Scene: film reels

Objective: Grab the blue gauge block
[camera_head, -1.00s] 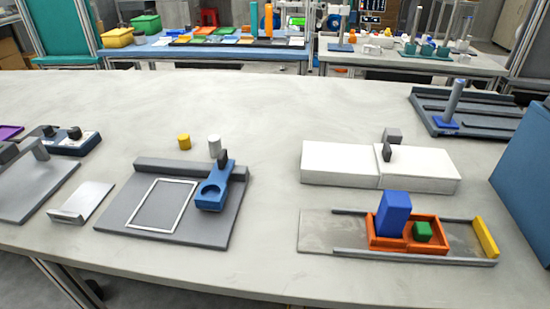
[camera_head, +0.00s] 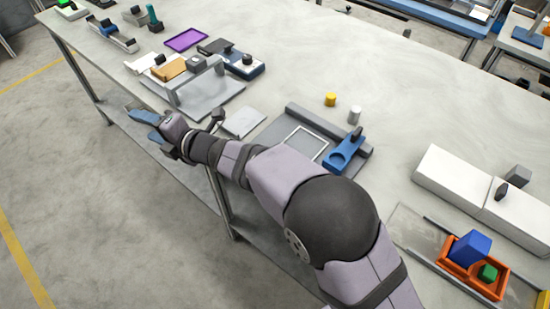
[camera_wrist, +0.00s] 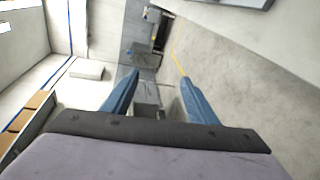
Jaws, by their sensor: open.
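The blue gauge block (camera_head: 471,247) stands in an orange tray (camera_head: 496,292) at the lower right of the head view. A small green block (camera_head: 488,272) sits beside it in the same tray. My gripper (camera_head: 140,113) is far to the left of the block, out past the table's front edge. Its two blue fingers are spread apart with nothing between them, as the wrist view also shows (camera_wrist: 160,85). The gauge block is not visible in the wrist view.
A white two-part box (camera_head: 455,178) lies behind the orange tray. A grey plate with a blue fixture (camera_head: 345,154) lies left of it, with a yellow cylinder (camera_head: 330,99) and a grey cylinder (camera_head: 354,115) behind. The far middle of the table is clear.

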